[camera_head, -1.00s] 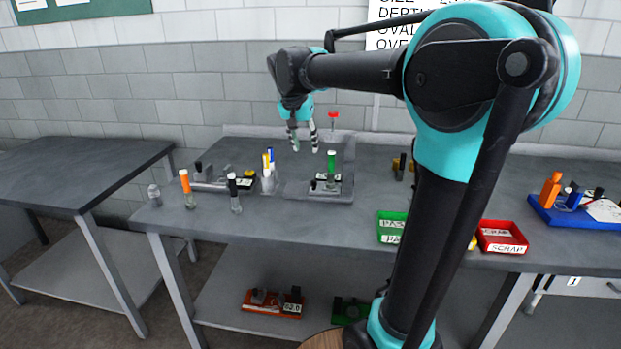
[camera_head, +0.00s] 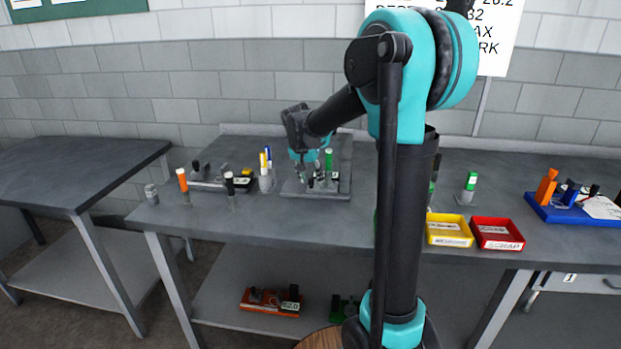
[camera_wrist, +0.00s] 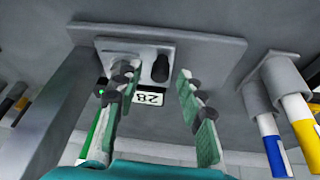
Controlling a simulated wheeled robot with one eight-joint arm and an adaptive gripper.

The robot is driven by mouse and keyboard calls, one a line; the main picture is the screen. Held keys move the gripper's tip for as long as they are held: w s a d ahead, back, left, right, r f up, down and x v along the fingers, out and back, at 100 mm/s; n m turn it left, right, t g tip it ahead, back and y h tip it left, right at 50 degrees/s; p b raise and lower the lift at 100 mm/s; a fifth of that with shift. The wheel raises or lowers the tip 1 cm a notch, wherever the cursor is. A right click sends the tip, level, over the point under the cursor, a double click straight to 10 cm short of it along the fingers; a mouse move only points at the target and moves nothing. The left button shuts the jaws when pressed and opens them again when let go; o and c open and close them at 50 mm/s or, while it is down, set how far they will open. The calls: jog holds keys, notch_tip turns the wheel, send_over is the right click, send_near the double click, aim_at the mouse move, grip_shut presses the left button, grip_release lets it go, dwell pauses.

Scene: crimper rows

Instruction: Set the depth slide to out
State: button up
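A grey fixture (camera_head: 335,194) stands on the bench, and its base plate also shows in the wrist view (camera_wrist: 205,50). In the wrist view a black knob (camera_wrist: 160,68) stands up from it beside a small display label (camera_wrist: 148,98) that seems to read 28, upside down. I cannot tell for sure that this knob is the depth slide. My gripper (camera_wrist: 157,98) is open, one finger on each side of the knob and label. In the head view my gripper (camera_head: 318,180) is low at the fixture and hides part of it. I see no clear contact with the knob.
A green marker (camera_head: 329,160) stands at the fixture, close beside one finger. Blue and yellow markers (camera_wrist: 272,145) stand in a grey holder to one side. A grey upright (camera_wrist: 50,115) rises at the other side. Yellow (camera_head: 450,231) and red (camera_head: 497,234) trays lie right of my arm.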

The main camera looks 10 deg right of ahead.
jog(key=shift+f, duration=0.15)
grip_shut()
dwell(0.4)
